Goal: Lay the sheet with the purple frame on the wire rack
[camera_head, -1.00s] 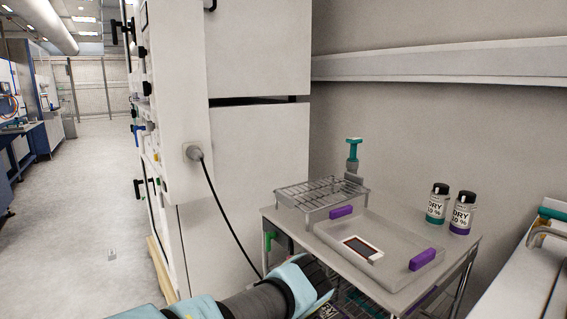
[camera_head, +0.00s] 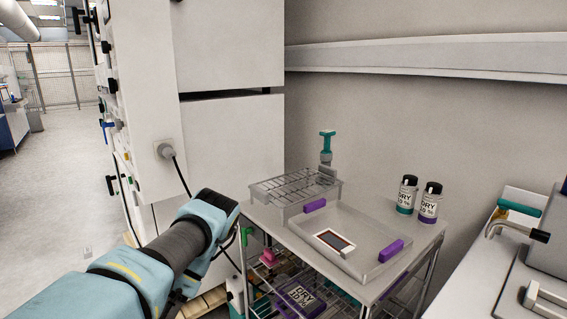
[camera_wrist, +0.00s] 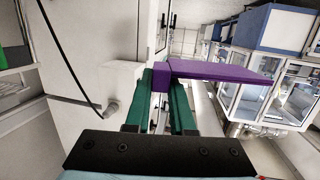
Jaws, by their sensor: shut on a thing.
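In the wrist view, the green fingers of my gripper (camera_wrist: 160,84) are shut on the sheet with the purple frame (camera_wrist: 222,70). It sticks out to the right of the fingers, seen at a slant; its inner face is not clear. In the head view my arm reaches in from the lower left, and my gripper and the sheet are hidden. The wire rack (camera_head: 288,201) stands on short legs at the back left of the cart top (camera_head: 278,226). Its grid shows empty. The end of my arm that shows is left of the rack.
A grey tray (camera_head: 372,229) with purple handles sits in front of the rack, holding a small white-edged dark plate (camera_head: 333,241). A teal-topped fitting (camera_head: 327,148) stands behind the rack. Two bottles (camera_head: 407,194) (camera_head: 430,202) stand at the right. A tall white cabinet (camera_head: 228,150) rises behind.

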